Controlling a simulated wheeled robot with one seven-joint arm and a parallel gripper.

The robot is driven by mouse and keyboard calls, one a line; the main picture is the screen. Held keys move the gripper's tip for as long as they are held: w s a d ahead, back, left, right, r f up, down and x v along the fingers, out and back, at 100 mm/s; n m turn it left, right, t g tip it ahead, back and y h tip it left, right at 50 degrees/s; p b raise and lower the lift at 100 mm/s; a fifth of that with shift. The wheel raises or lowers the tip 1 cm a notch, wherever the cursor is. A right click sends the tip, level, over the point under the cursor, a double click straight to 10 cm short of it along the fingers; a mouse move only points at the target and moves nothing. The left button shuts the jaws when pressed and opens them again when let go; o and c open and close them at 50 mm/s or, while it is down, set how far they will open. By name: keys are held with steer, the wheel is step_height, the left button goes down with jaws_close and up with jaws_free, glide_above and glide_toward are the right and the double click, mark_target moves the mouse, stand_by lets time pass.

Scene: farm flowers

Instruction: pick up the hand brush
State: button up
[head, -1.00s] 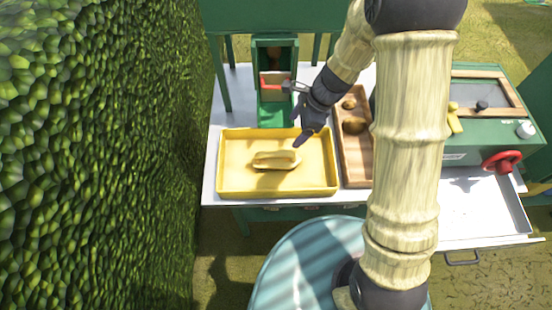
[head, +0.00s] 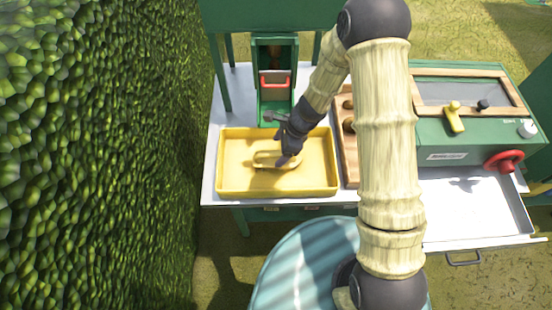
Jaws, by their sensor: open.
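The hand brush (head: 265,159) is a small yellowish piece lying in the yellow tray (head: 226,185) on the white table. My gripper (head: 285,161) is dark and points down over the tray, at the brush's right end. It hides that end of the brush. The jaws are open; whether the fingers are around the brush or just above it cannot be told from this view.
A green chute with a red handle (head: 274,79) stands behind the tray. A wooden tray (head: 350,170) is close on its right. A green box with a red wheel (head: 504,162) and an open white drawer (head: 470,210) are farther right. A hedge (head: 100,150) is left.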

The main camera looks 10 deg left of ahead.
mark_target(274, 157)
steer(key=shift+x, duration=2.6)
steer(key=shift+s, duration=0.1)
steer(key=c, duration=1.1)
